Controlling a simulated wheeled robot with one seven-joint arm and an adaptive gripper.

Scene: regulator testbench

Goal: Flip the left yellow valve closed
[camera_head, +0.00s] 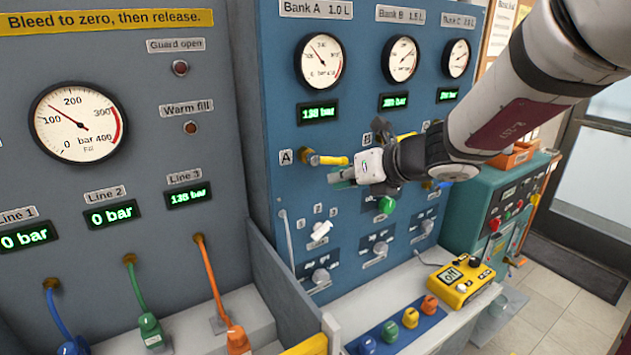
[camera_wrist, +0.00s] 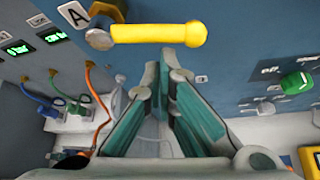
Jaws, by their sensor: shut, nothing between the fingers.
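The left yellow valve (camera_head: 326,159) is on the blue panel beside the label A. Its yellow handle lies level, pointing right from its brass fitting. In the wrist view the yellow handle (camera_wrist: 160,33) runs across the top, just beyond my fingertips. My gripper (camera_head: 338,178) is shut and empty, its tips just below the handle's right part. In the wrist view my gripper (camera_wrist: 172,75) has its green-padded fingers drawn together at the tips. I cannot tell whether the tips touch the handle. The other valves on the panel are mostly hidden behind my arm.
A yellow meter (camera_head: 460,283) and a blue strip with coloured knobs (camera_head: 395,325) rest on the ledge. A green box (camera_head: 485,195) stands at right.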

